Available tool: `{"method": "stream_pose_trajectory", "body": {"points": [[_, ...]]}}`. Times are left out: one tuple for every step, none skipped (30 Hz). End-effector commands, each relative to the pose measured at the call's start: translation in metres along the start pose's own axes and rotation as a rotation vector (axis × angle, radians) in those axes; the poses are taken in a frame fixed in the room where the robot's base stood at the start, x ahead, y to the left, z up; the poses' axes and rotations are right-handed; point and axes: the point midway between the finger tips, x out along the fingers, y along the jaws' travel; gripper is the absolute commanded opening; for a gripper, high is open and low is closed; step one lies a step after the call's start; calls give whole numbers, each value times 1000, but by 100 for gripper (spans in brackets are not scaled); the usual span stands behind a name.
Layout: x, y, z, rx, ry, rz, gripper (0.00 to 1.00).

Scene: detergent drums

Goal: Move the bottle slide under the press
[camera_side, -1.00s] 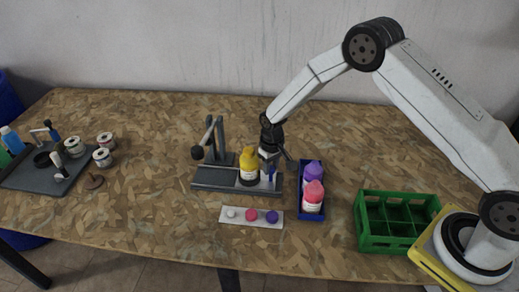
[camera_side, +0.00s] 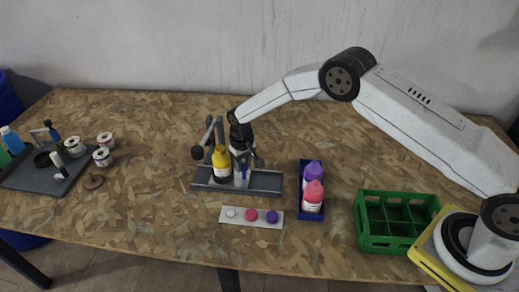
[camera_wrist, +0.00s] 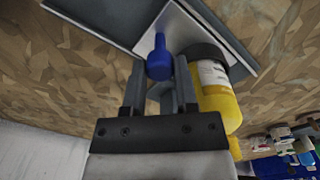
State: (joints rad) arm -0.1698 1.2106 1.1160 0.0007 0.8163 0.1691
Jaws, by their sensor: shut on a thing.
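The yellow bottle (camera_side: 222,166) stands upright on the bottle slide on the grey press base (camera_side: 265,184). It is at the left part of the base, in front of the press column and lever (camera_side: 208,132). The slide's blue knob (camera_wrist: 159,62) shows between my fingers in the wrist view. My gripper (camera_side: 241,172) is shut on that knob, just right of the bottle. In the wrist view my gripper (camera_wrist: 160,85) has the yellow bottle (camera_wrist: 216,92) close on its right. The slide plate is mostly hidden, and whether the bottle is exactly under the ram is unclear.
A blue tray (camera_side: 300,208) holds purple and pink bottles right of the press. A white strip (camera_side: 238,222) with three caps lies in front. A green crate (camera_side: 372,243) stands at the right. A dark tray (camera_side: 40,179) and several cans are at the left.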

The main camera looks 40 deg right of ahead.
Motion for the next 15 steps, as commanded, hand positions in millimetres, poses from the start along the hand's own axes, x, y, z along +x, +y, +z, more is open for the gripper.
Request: {"method": "stream_pose_trajectory", "body": {"points": [[0,-2,-5,-1,7,0,0],[0,-4,-6,-1,6,0,0],[0,-6,-9,-1,7,0,0],[0,-8,-11,-1,7,0,0],[0,-10,-13,0,7,0,0],[0,-12,-15,0,6,1,0],[0,-13,-17,0,8,0,0],[0,-15,-18,0,7,0,0],[0,-17,-20,0,7,1,0],[0,-19,-21,0,7,1,0],[0,-20,-23,0,8,1,0],[0,-22,-24,0,7,1,0],[0,-23,-26,0,7,1,0],[0,-24,-26,0,7,1,0],[0,-25,-27,0,7,1,0]]}}
